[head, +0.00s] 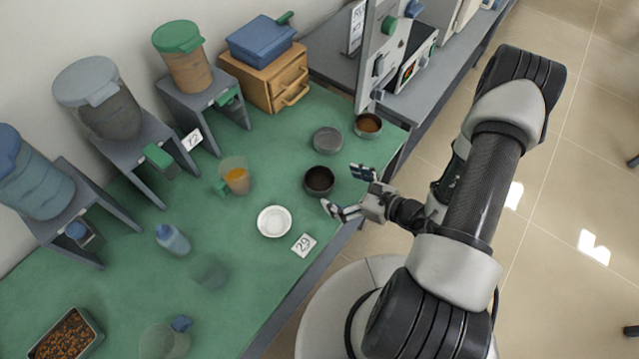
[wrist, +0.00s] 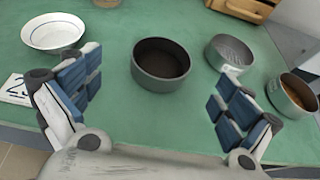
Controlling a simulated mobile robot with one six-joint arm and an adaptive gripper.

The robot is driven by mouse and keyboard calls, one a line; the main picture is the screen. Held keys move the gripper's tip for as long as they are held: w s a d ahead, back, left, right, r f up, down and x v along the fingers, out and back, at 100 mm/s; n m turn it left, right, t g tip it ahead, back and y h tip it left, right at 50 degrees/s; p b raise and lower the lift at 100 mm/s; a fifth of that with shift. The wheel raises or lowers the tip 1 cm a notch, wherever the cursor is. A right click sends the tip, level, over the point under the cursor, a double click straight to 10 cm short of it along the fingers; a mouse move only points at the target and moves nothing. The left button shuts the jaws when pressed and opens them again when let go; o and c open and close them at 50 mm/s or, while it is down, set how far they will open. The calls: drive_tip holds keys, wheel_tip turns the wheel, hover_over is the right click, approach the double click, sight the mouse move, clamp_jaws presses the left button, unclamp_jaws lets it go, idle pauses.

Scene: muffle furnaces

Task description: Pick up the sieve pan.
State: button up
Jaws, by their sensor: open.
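A round grey pan with a dark inside (head: 319,180) stands upright on the green table top, and in the wrist view it is at the upper middle (wrist: 161,63). A similar pan with a pale grey inside (head: 327,140) stands behind it, and a third pan with brown contents (head: 368,125) is farther right. I cannot tell for certain which of these is the sieve pan. My gripper (head: 348,192) is open and empty at the table's front edge. Its fingers (wrist: 157,97) are spread wide, with the dark pan ahead of them and not touched.
A white dish (head: 274,221) and a number card (head: 303,245) lie left of the gripper. A beaker with orange liquid (head: 236,177) stands behind the dish. A wooden drawer box (head: 275,82) and hoppers on stands line the wall. A furnace (head: 409,60) is at the back right.

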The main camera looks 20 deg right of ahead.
sight(308, 174)
drive_tip(key=b+x, duration=0.2)
drive_tip(key=x, duration=0.6)
drive_tip(key=shift+w+f, duration=0.15)
drive_tip(key=shift+w, duration=0.05)
drive_tip(key=shift+d, duration=0.1)
drive_tip(key=shift+c, duration=0.4)
drive_tip(key=c, duration=1.5)
drive_tip(key=shift+c, duration=0.2)
wheel_tip(308, 174, up, 20)
drive_tip(key=p, duration=0.6)
